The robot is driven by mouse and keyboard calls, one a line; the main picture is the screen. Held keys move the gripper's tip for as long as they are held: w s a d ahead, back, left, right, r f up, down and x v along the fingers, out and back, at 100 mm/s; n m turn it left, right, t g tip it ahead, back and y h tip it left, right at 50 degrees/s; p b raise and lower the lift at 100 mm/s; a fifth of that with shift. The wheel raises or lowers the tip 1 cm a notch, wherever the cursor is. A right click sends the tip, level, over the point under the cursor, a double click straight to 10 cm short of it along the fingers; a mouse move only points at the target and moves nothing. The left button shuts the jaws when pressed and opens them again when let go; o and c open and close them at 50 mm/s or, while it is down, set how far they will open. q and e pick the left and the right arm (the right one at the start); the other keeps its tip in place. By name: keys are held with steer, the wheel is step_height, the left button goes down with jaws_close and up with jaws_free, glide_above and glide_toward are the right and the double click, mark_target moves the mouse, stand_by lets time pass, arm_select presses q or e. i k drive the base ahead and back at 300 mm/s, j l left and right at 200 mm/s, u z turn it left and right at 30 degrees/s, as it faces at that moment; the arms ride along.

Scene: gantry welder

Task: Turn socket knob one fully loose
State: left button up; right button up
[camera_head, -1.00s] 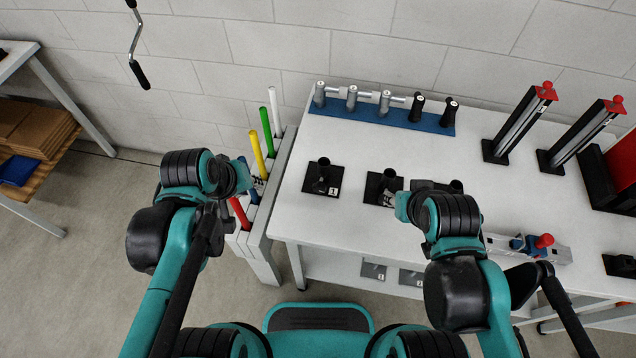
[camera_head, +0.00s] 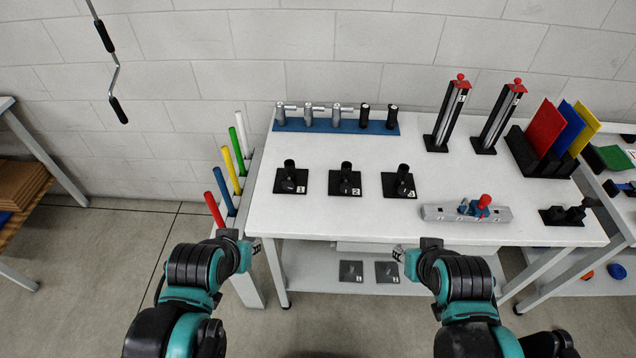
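Socket one is a black upright socket on a square black plate (camera_head: 291,179) marked 1, at the left of the white table. The black piece at the plate's middle (camera_head: 290,168) is too small to make out a separate knob. Similar sockets marked 2 (camera_head: 345,181) and 3 (camera_head: 399,184) stand to its right. My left gripper (camera_head: 252,245) is at the table's front left corner, nearer me than socket one and apart from it. My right gripper (camera_head: 399,253) is before the front edge, below socket three in the picture. Both look empty; their finger openings are too small to judge.
A blue rack (camera_head: 336,125) with grey and black handles stands at the back. Two red-topped posts (camera_head: 448,115) and coloured plates (camera_head: 547,128) are at the right. A grey bar (camera_head: 466,213) lies near the front. Coloured rods (camera_head: 228,184) stand left of the table.

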mark_target(288, 185)
steer(key=j+z, duration=0.2)
steer(key=z, duration=0.25)
steer(key=j+z, duration=0.2)
steer(key=z, duration=0.25)
steer(key=j+z, duration=0.2)
steer(key=z, duration=0.25)
steer(key=j+z, duration=0.2)
steer(key=z, duration=0.25)
steer(key=k+j, duration=0.2)
steer(key=j, duration=0.2)
steer(key=k+j, duration=0.2)
steer(key=j, duration=0.25)
steer(key=k+j, duration=0.25)
steer(key=j, duration=0.15)
steer(key=k+j, duration=0.2)
steer(key=j, duration=0.2)
steer(key=k+j, duration=0.2)
steer(key=j, duration=0.25)
